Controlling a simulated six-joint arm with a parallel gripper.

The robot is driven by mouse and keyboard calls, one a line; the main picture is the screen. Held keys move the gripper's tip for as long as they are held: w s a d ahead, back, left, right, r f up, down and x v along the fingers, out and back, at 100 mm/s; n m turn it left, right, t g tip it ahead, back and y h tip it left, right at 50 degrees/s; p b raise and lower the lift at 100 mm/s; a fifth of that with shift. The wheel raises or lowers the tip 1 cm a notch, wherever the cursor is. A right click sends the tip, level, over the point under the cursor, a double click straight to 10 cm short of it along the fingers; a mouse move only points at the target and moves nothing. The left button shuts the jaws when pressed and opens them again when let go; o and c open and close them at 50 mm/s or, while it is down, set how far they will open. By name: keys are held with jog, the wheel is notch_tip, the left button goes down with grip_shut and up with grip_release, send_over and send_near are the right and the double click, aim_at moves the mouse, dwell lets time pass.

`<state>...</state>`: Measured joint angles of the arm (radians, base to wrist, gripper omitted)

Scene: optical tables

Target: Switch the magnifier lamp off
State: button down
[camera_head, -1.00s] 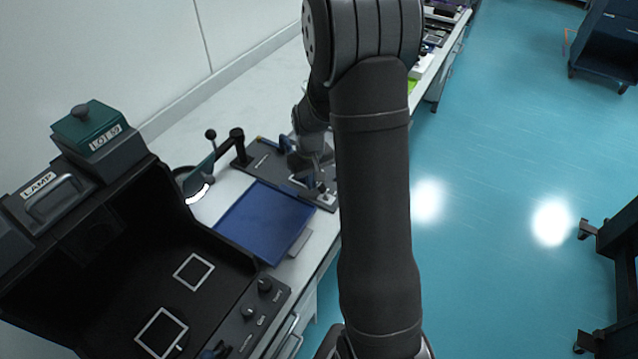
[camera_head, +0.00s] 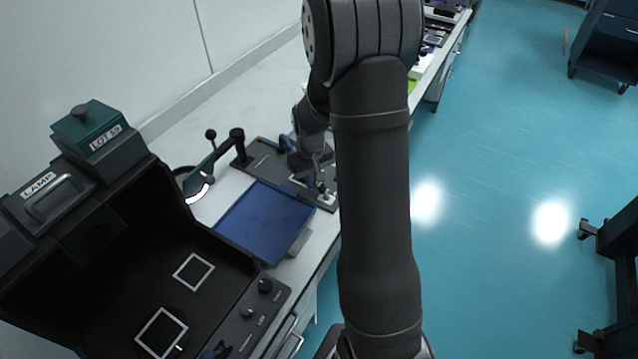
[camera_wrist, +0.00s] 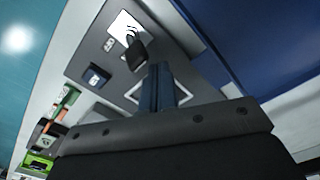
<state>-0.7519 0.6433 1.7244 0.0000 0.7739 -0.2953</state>
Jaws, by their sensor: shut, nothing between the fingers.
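The magnifier lamp (camera_head: 198,187) stands on the bench left of the blue tray in the head view. It has a round dark head with a pale crescent at its edge and a jointed black arm. I cannot tell for sure whether it is lit. A dark switch lever (camera_wrist: 136,54) stands up from a white plate (camera_wrist: 126,30) on a grey panel (camera_wrist: 95,45) in the wrist view. My gripper (camera_wrist: 164,72) is shut and empty, its fingertips close beside the lever; contact cannot be told. In the head view my gripper (camera_head: 323,183) is low over the same panel, partly hidden.
A blue tray (camera_head: 262,222) lies in front of the panel. A black open case (camera_head: 110,235) with knobs and a LAMP label stands at the lower left. A dark blue square block (camera_wrist: 95,77) sits on the panel. Small items lie farther along the bench.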

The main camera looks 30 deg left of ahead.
aim_at(325, 191)
jog(key=shift+d, duration=0.3)
jog(key=shift+s+d+f, duration=0.1)
jog(key=shift+d, duration=1)
jog(key=shift+s+d+f, duration=0.1)
jog(key=shift+d, duration=1)
jog(key=shift+w, duration=0.1)
jog(key=shift+w+a+r, duration=0.15)
jog(key=shift+a+r, duration=0.05)
jog(key=shift+r, duration=1.2)
jog(key=shift+a+r, duration=0.2)
jog(key=shift+r, duration=0.1)
jog(key=shift+a+r, duration=0.25)
jog(key=shift+r, duration=0.75)
jog(key=shift+a+r, duration=0.2)
jog(key=shift+r, duration=0.8)
jog(key=shift+f, duration=0.1)
